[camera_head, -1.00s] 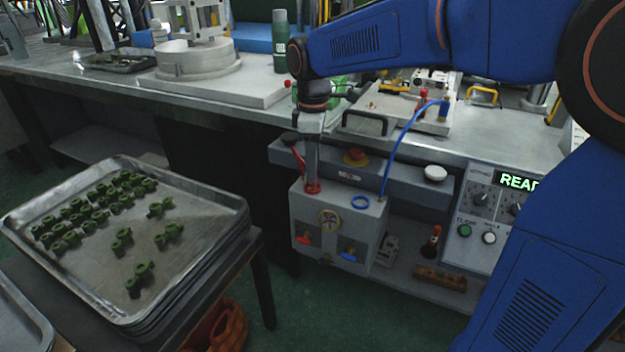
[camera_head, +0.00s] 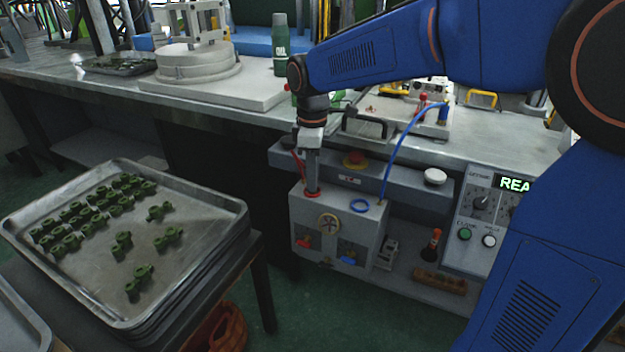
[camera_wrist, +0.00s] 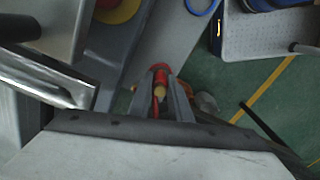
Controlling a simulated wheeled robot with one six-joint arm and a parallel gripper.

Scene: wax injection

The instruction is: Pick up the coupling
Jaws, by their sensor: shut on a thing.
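The coupling (camera_wrist: 159,72) is a small red fitting with a pale yellowish end, seen between my fingers in the wrist view. My gripper (camera_wrist: 163,100) is shut on it. In the head view my gripper (camera_head: 312,185) points straight down at the left part of the top of a light grey box (camera_head: 330,218). A red ring-shaped piece (camera_head: 312,193) shows at the fingertips there, and a thin red hose (camera_head: 298,165) runs beside the fingers. The fingers hide most of the coupling in the head view, and I cannot tell whether it touches the box.
A blue ring (camera_head: 360,205) lies on the box top, with a blue hose (camera_head: 388,165) rising to its right. A red and yellow button (camera_head: 355,159) sits close behind. A control panel (camera_head: 483,215) is at right. A tray of green parts (camera_head: 190,215) stands at left.

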